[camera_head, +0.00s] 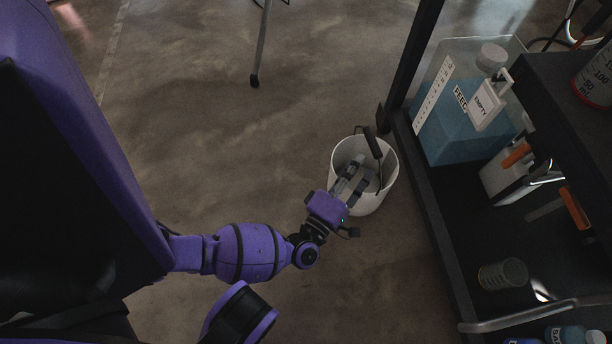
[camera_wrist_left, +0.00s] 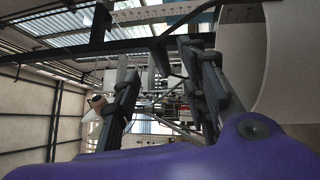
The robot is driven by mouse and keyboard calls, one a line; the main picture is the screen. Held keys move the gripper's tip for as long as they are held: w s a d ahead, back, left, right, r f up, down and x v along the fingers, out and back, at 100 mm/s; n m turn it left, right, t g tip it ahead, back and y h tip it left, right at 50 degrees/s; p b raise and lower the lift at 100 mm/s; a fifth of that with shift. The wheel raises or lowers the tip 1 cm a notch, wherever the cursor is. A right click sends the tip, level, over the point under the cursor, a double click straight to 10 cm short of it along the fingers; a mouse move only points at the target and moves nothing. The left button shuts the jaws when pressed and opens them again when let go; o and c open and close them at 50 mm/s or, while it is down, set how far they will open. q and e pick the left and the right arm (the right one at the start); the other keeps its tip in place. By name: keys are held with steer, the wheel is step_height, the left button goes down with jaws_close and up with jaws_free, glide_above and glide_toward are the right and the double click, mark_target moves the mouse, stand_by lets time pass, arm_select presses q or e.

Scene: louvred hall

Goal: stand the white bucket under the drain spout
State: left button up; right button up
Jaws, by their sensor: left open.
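The white bucket (camera_head: 372,201) stands upright on the floor, beside the left edge of a dark cart. Its black handle grip (camera_head: 370,143) is raised over the opening. My left gripper (camera_head: 359,172) is open, with its fingers over the bucket's mouth close to the handle; I cannot tell whether they touch it. In the left wrist view, my gripper's fingers (camera_wrist_left: 165,85) are apart, and the bucket's pale curved wall (camera_wrist_left: 290,50) fills the right side. I cannot make out the drain spout. My right gripper is not in view.
The cart's shelf (camera_head: 447,236) holds a clear tank of blue liquid (camera_head: 447,127) marked FEED, with an EMPTY tag (camera_head: 487,106). A dark cart post (camera_head: 412,62) rises near the bucket. Open floor lies left.

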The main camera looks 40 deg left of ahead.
mark_target(373, 144)
arm_select(q)
steer(key=w+b, duration=0.1)
steer(key=w, duration=0.1)
steer(key=w+b, duration=0.1)
steer(key=w, duration=0.2)
steer(key=w+a+r+b, duration=0.1)
steer(key=w, duration=0.2)
steer(key=shift+a, duration=0.1)
steer(key=shift+w, duration=0.25)
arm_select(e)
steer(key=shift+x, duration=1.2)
arm_select(q)
steer(key=shift+c, duration=0.5)
jaws_close()
